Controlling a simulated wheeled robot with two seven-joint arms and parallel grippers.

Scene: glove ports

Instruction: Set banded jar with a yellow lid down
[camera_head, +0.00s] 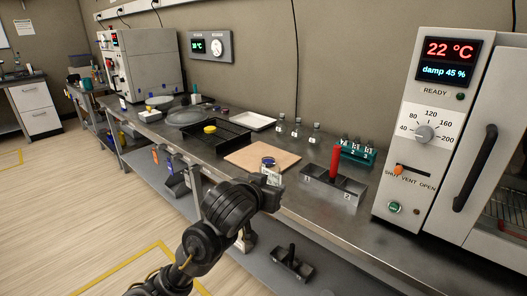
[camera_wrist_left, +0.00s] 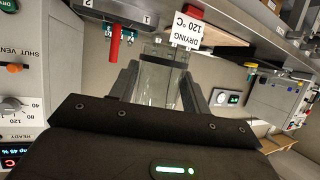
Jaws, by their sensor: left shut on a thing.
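My left gripper (camera_head: 268,180) is shut on a clear glass jar near the front edge of the bench. In the head view the held jar's top (camera_head: 268,161) looks dark blue, not yellow, and the gripper hides its lower part. In the left wrist view the clear jar (camera_wrist_left: 160,82) is between the fingers, beside a white tag (camera_wrist_left: 188,30) reading "DRYING 120 °C". A yellow round lid (camera_head: 210,129) shows in the black tray (camera_head: 232,145), away from the gripper. My right gripper is not in view.
A tan board (camera_head: 250,158) lies behind the held jar; contact between them cannot be told. A grey numbered holder (camera_head: 345,192) with a red upright piece (camera_head: 335,162) stands to the right. Small bottles (camera_head: 297,130) stand behind. An oven (camera_head: 440,130) stands at the right.

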